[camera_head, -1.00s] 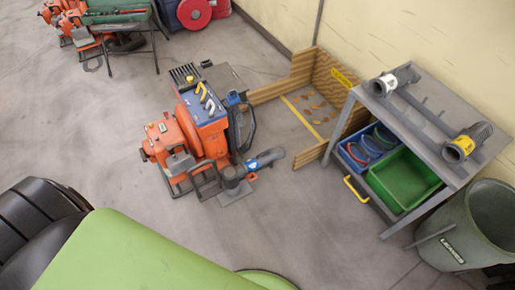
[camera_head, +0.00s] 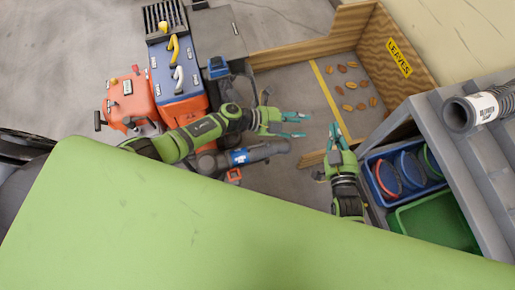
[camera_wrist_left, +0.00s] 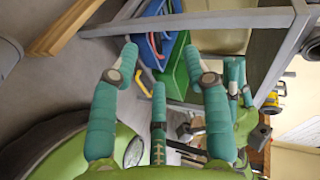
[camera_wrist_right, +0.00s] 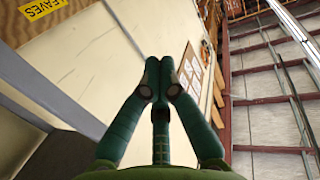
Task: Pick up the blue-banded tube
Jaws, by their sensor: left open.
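The blue-banded tube (camera_head: 268,150) is dark grey and lies low beside the orange machine in the head view. Its blue band (camera_head: 240,157) shows just below my left arm, which hides part of the tube. My left gripper (camera_head: 300,126) is open and empty above and to the right of the tube in the picture. Its spread fingers also show in the left wrist view (camera_wrist_left: 160,60). My right gripper (camera_head: 335,130) is to the right of the left one, apart from the tube. In the right wrist view its fingertips (camera_wrist_right: 160,65) are together with nothing between them.
The orange machine (camera_head: 130,98) stands left of the tube. A wooden leaf bay (camera_head: 388,65) is behind. At right, a grey cart (camera_head: 455,145) bears a white-banded tube (camera_head: 480,108); below are a blue bin (camera_head: 372,190) and a green bin (camera_head: 435,220).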

